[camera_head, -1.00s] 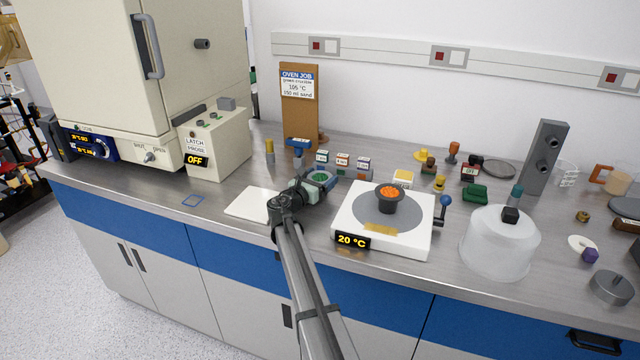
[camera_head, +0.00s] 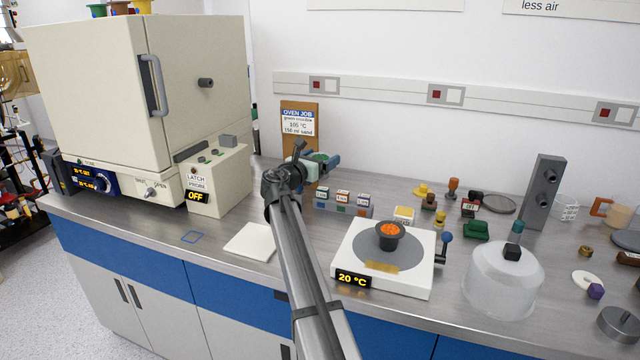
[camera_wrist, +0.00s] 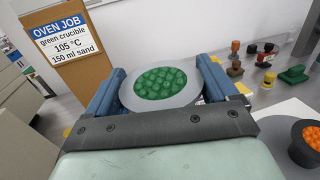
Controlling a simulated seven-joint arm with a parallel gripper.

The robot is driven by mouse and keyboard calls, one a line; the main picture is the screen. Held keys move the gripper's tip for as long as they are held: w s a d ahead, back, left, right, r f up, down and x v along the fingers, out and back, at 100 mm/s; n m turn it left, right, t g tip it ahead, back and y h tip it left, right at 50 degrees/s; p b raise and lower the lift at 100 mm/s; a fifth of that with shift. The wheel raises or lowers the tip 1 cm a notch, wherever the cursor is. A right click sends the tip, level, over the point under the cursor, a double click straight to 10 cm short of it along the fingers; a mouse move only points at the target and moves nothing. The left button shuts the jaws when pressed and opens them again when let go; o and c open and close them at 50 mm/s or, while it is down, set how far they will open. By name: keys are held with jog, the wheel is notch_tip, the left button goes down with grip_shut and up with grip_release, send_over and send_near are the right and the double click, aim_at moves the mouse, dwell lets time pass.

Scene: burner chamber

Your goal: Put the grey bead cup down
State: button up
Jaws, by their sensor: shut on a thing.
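A light grey cup (camera_wrist: 187,97) filled with green beads sits between the blue fingers of my gripper (camera_wrist: 161,78) in the wrist view. The fingers are shut on it, and its rim looks roughly level. In the head view my gripper (camera_head: 322,160) is above the back of the bench, in front of the oven job board. The cup is small there and partly hidden by my gripper. A second, dark grey cup (camera_head: 389,244) with orange beads stands on the round plate of the white heater (camera_head: 350,257), which reads 20 °C.
The oven job board (camera_head: 299,137) stands behind my gripper. Small labelled boxes (camera_head: 342,199) are just right of my wrist. A translucent dome (camera_head: 503,280) stands right of the heater.

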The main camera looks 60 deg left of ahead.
notch_tip(320, 180, up, 8)
jog(key=shift+s+r, duration=0.1)
jog(key=s+a+f, duration=0.1)
jog(key=s+a, duration=0.1)
jog(key=s, duration=0.3)
send_over(257, 239)
jog(key=shift+f, duration=12.55)
jog(key=shift+f, duration=0.1)
jog(key=o, duration=0.8)
jog(key=shift+o, duration=0.2)
